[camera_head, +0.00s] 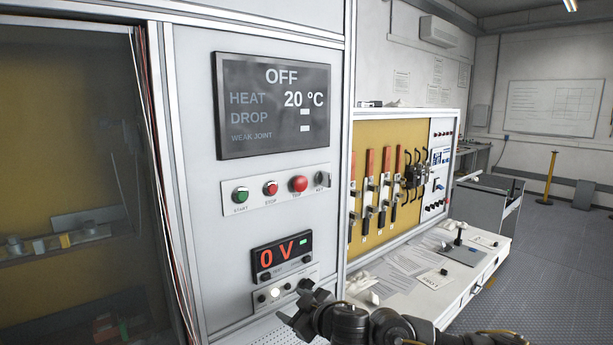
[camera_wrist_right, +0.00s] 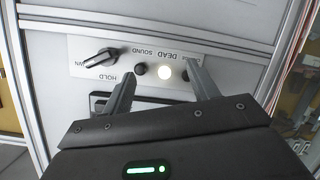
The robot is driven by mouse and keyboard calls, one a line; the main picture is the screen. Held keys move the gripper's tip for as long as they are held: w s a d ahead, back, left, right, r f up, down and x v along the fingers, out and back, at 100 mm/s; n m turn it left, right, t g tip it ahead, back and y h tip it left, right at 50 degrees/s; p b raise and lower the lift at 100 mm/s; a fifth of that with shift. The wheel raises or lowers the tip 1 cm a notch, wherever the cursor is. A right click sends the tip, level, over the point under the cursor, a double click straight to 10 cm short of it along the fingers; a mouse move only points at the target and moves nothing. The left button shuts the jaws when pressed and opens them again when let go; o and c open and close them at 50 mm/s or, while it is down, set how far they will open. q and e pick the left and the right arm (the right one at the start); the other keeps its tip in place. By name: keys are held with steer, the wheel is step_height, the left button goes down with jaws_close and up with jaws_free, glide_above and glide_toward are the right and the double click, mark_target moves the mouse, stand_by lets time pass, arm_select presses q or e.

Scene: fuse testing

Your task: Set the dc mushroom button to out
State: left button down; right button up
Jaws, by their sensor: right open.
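A red mushroom-shaped button (camera_head: 298,184) is on the control strip of the grey cabinet, right of a smaller red button (camera_head: 270,189) and a green button (camera_head: 240,195). Its label is too small to read surely, and I cannot tell whether it is in or out. My right gripper (camera_head: 296,305) is low in the head view, in front of the cabinet's lower panel and well below the mushroom button. In the right wrist view its jaws (camera_wrist_right: 161,68) are apart and empty, facing the panel with a lit lamp (camera_wrist_right: 165,73). My left gripper is not in view.
The cabinet carries a dark display (camera_head: 272,105) reading OFF and 20 °C, and a 0 V meter (camera_head: 281,256). A black knob (camera_wrist_right: 95,58) is on the lower panel. Red-handled switches (camera_head: 369,190) stand on a yellow board to the right, above a worktop with papers (camera_head: 400,270).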

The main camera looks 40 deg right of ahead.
steer(key=s+d+r+n+t, duration=0.1)
steer(key=d+r, duration=0.1)
steer(key=r, duration=0.8)
steer(key=s+d+r+t, duration=0.2)
steer(key=r, duration=0.8)
steer(key=p, duration=0.1)
glide_toward(303, 185)
steer(key=shift+t, duration=0.4)
steer(key=w+p, duration=0.1)
steer(key=w, duration=0.2)
steer(key=w+p, duration=0.2)
steer(key=w, duration=0.2)
steer(key=shift+f, duration=0.2)
steer(key=shift+w, duration=0.7)
steer(key=shift+f, duration=0.1)
